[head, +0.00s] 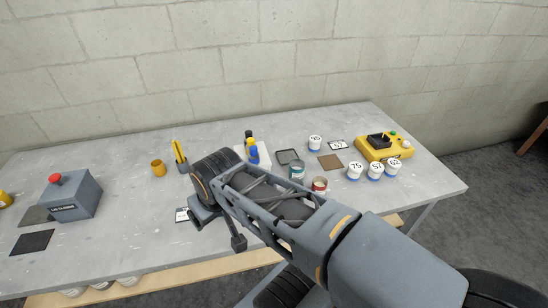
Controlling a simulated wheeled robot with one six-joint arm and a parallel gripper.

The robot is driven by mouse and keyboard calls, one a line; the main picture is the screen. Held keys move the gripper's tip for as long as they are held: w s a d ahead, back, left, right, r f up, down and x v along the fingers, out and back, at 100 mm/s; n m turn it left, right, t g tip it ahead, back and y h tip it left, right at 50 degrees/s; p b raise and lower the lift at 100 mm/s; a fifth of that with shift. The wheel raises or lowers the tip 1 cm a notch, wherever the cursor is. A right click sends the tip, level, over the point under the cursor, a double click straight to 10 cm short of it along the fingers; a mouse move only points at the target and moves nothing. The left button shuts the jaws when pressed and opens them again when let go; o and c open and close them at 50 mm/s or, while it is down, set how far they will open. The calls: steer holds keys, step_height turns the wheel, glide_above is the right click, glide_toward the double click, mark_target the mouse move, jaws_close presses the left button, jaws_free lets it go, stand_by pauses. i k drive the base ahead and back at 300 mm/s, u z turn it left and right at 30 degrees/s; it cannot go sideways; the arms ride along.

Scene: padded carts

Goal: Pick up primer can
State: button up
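Two small open cans stand close together right of the table's middle: one with a teal band (297,171) and one with a red band (319,185). I cannot read a label on either, so I cannot tell which is the primer can. My arm reaches across from the lower right and passes just in front of them. My gripper (220,229) hangs over the table's front part, left of and nearer than the cans. Its two fingers look apart, with bare table between them. It touches neither can.
White numbered pots (354,171) and a yellow box (384,147) stand at the right. A dark tray (288,156), brown pad (330,162) and blue bottle (253,152) are near the cans. An orange cup (158,168) and grey box with red knob (72,196) stand left.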

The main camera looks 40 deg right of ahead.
mark_target(296, 166)
steer(key=u, duration=0.4)
steer(key=k, duration=0.05)
steer(key=z, duration=1.9)
